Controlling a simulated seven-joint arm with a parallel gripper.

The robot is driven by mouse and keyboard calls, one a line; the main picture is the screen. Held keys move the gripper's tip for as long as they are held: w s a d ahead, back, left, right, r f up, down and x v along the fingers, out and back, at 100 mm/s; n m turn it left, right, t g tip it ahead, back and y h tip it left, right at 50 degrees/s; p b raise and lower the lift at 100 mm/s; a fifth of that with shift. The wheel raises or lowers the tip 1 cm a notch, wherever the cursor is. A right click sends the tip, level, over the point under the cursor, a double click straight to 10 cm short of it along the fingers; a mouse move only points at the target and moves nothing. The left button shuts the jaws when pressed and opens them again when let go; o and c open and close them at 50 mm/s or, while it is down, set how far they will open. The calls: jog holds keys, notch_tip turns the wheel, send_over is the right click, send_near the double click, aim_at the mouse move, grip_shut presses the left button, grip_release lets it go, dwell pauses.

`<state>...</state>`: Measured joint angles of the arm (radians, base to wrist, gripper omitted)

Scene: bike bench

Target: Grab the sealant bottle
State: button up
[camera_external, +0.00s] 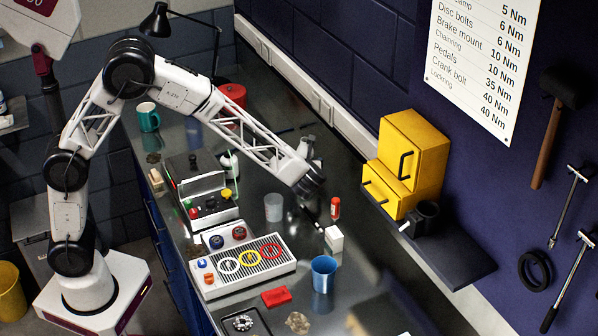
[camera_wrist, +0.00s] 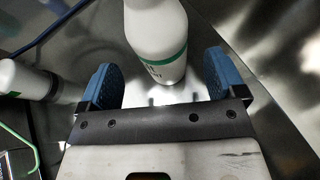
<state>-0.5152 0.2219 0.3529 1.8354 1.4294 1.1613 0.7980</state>
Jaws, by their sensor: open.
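A white bottle with a green band (camera_wrist: 158,45), which I take to be the sealant bottle, stands between the blue fingers of my gripper (camera_wrist: 157,78) in the wrist view. The fingers are spread, one on each side, with a visible gap to the bottle on both sides. The bottle's top is cut off by the frame edge. In the outside view my gripper (camera_external: 314,186) is low over the back of the bench, and its fingers are hard to make out. A pale shape (camera_external: 308,146) shows just behind it; I cannot tell if it is the same bottle.
Another white bottle (camera_wrist: 24,79) is at the left of the wrist view. A clear cup (camera_external: 273,207), a red-capped small bottle (camera_external: 335,208), a white block (camera_external: 334,239) and a blue cup (camera_external: 323,274) stand nearby. A yellow cabinet (camera_external: 408,160) is at the wall.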

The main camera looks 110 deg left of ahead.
aim_at(305, 153)
jog(key=shift+x, duration=2.6)
jog(key=shift+w, duration=0.1)
jog(key=c, duration=1.1)
jog(key=shift+r, duration=0.2)
jog(key=shift+r, duration=1.55)
jog(key=shift+s+d+r, duration=0.25)
jog(key=shift+s+d, duration=1.55)
jog(key=shift+s, duration=0.1)
jog(key=shift+s+d+r, duration=0.25)
jog(key=shift+s+d, duration=1.55)
jog(key=shift+s, duration=0.15)
jog(key=shift+s+d+r, duration=0.25)
jog(key=shift+s+d, duration=1.5)
jog(key=shift+s, duration=0.15)
jog(key=shift+s+d, duration=0.1)
